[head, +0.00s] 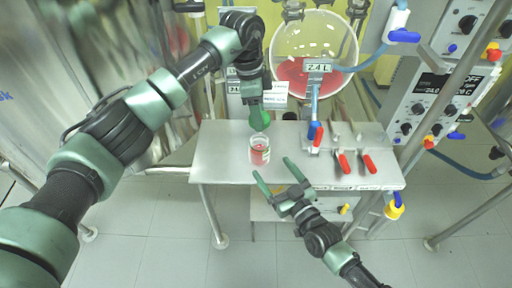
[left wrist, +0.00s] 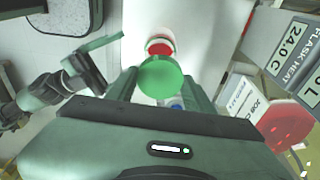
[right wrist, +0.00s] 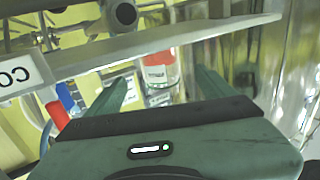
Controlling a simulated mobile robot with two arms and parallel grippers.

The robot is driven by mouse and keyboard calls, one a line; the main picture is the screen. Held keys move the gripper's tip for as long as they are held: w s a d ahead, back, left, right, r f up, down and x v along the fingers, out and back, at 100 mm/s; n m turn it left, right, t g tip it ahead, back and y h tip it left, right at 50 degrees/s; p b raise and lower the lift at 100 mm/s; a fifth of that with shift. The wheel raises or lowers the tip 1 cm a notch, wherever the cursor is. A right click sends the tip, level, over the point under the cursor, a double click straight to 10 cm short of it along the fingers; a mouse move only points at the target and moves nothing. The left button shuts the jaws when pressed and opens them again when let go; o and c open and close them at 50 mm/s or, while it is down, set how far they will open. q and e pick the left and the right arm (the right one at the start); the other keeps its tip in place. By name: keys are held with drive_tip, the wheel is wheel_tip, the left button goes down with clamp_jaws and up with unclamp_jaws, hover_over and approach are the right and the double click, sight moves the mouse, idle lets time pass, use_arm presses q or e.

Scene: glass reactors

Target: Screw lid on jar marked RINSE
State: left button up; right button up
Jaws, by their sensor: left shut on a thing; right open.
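The jar (head: 259,151) is clear glass with red contents and stands upright on the grey table. It also shows in the right wrist view (right wrist: 158,66), with a pale label too small to read. My left gripper (head: 258,108) is above the jar, shut on a round green lid (left wrist: 161,78). In the left wrist view the lid hides part of the jar, whose red contents (left wrist: 160,48) show beyond it. The lid is apart from the jar in the head view. My right gripper (head: 276,172) is open and empty, its fingers pointing towards the jar from the front right.
The table (head: 222,150) is clear left of the jar. A large round flask (head: 314,55) with red liquid hangs behind. A control panel (head: 434,98) stands at the right.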

use_arm(q)
drive_tip(key=shift+s+d+r, duration=0.1)
drive_tip(key=shift+s+d, duration=0.05)
drive_tip(key=shift+s, duration=0.1)
use_arm(e)
drive_tip(key=shift+s+d+r, duration=0.1)
drive_tip(key=shift+s, duration=0.05)
use_arm(q)
drive_tip(key=shift+w, duration=0.15)
use_arm(e)
drive_tip(key=x, duration=1.2)
clamp_jaws()
use_arm(q)
hover_over(258, 134)
drive_tip(key=s, duration=0.2)
drive_tip(key=shift+s+f, duration=0.15)
drive_tip(key=shift+f, duration=2.45)
drive_tip(key=shift+f, duration=0.85)
drive_tip(key=shift+f, duration=0.6)
